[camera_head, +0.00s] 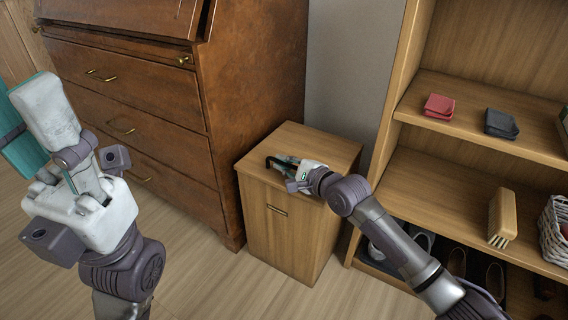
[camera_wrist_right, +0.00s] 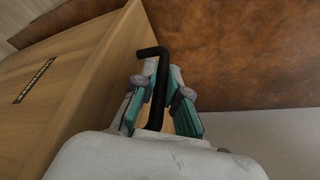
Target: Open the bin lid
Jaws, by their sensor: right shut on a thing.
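The bin is a light wooden box (camera_head: 285,229) standing on the floor between the dresser and the shelf unit. Its flat wooden lid (camera_head: 322,143) lies shut on top. A black bar handle (camera_head: 269,161) is at the lid's left side; it also shows in the right wrist view (camera_wrist_right: 159,62). My right gripper (camera_head: 284,165) is shut on this handle, with its teal finger pads either side of the bar in the right wrist view (camera_wrist_right: 161,100). My left gripper (camera_head: 62,125) is raised at the left, away from the bin; its finger gap is unclear.
A brown wooden dresser (camera_head: 255,85) stands close at the bin's left. An open shelf unit (camera_head: 400,75) stands at the right, with a red item (camera_head: 439,106), a dark item (camera_head: 500,122), a brush (camera_head: 502,217) and a white basket (camera_head: 555,230). Floor (camera_head: 205,285) in front is clear.

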